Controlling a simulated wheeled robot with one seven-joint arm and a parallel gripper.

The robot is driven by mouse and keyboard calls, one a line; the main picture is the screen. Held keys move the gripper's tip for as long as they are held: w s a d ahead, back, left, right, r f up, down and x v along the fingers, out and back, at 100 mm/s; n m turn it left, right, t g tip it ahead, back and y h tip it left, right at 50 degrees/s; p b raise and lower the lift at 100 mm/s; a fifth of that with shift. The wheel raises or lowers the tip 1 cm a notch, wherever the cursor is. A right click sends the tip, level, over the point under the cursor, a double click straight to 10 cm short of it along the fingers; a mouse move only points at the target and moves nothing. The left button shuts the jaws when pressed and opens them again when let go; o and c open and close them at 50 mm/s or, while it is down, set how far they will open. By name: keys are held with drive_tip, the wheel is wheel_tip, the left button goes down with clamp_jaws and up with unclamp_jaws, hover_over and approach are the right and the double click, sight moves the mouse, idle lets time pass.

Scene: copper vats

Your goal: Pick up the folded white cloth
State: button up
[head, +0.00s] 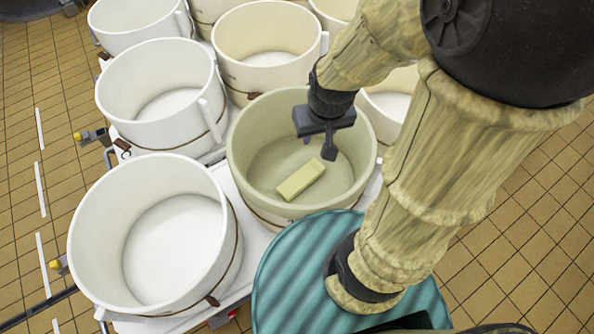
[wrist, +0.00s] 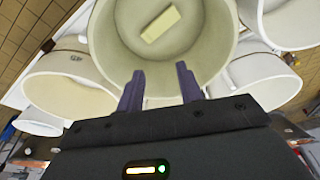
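A pale yellowish block-shaped item (head: 301,180), which may be the folded cloth, lies on the floor of a greenish-cream vat (head: 245,165). It looks pale yellow rather than white. It also shows in the wrist view (wrist: 160,24), beyond the fingertips. My gripper (head: 318,150) hangs over the vat's mouth, above and apart from the item. In the wrist view my gripper (wrist: 159,80) has its two dark fingers spread wide with nothing between them.
Several white and cream vats stand close around, including a white vat (head: 90,225) at front left and another (head: 120,95) behind it. The greenish-cream vat's wall surrounds the item. Tiled floor (head: 500,260) lies open at right.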

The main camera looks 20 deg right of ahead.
drive_tip(key=shift+w+d, duration=0.15)
drive_tip(key=shift+w, duration=0.1)
drive_tip(key=shift+o, duration=0.4)
drive_tip(key=shift+s+d, duration=0.1)
drive_tip(key=shift+s, duration=0.15)
drive_tip(key=o, duration=0.4)
drive_tip(key=shift+s, duration=0.1)
drive_tip(key=shift+c, duration=0.2)
drive_tip(key=o, duration=0.7)
drive_tip(key=shift+w+a+f+m+b, duration=0.1)
drive_tip(key=shift+w+f+m+b, duration=0.25)
drive_tip(key=shift+f, duration=0.25)
drive_tip(key=shift+w+a+f+m+b, duration=0.1)
drive_tip(key=shift+w+f+m+b, duration=0.2)
drive_tip(key=shift+f, duration=0.25)
drive_tip(key=m+g+b, duration=0.3)
drive_tip(key=m+b, duration=0.6)
drive_tip(key=m, duration=0.2)
hover_over(302, 178)
wheel_tip(302, 178, down, 27)
drive_tip(key=shift+r, duration=0.1)
wheel_tip(302, 178, down, 12)
drive_tip(key=shift+b, duration=0.75)
